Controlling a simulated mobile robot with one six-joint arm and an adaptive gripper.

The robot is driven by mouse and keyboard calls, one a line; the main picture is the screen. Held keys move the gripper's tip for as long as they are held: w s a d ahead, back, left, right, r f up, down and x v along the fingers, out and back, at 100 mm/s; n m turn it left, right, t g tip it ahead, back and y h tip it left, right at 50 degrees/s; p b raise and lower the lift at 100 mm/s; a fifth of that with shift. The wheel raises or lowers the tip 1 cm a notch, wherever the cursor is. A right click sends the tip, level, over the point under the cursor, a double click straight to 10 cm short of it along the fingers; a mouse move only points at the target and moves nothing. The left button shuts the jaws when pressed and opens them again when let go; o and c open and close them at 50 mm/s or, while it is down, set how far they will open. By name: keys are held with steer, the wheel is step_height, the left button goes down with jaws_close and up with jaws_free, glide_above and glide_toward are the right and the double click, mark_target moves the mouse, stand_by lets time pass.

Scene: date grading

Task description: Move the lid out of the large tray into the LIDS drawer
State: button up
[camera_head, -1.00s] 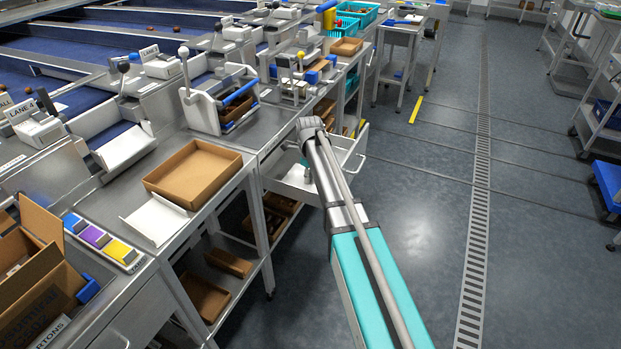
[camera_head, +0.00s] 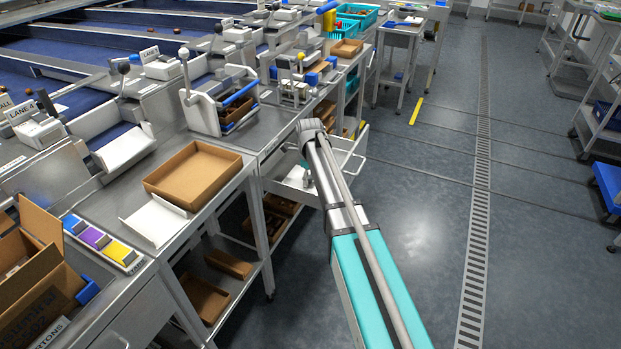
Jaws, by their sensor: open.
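A large brown cardboard tray (camera_head: 193,176) sits on the steel bench at centre-left, and its visible floor looks empty. I cannot make out a lid in it. A pale drawer (camera_head: 347,158) stands open under the bench, to the right of the tray and partly behind my arm. No label can be read on it, so I cannot tell if it is the LIDS drawer. My arm reaches up from the bottom right, and its far end bends down over this drawer. My gripper is hidden there; only a small teal and pale part shows beside the arm.
A white angled plate (camera_head: 156,221) lies before the tray. A white press-like device with a blue handle (camera_head: 238,92) stands behind it. Blue, purple and yellow blocks (camera_head: 98,239) and an open carton (camera_head: 40,275) are at left.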

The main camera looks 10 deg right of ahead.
mark_target(310, 179)
steer(key=shift+r, duration=0.15)
step_height(310, 179, up, 12)
steer(key=p, duration=1.2)
stand_by(0.7)
steer(key=s+d+n, duration=0.1)
steer(key=s+n, duration=2.4)
steer(key=s, duration=0.2)
steer(key=shift+d, duration=0.25)
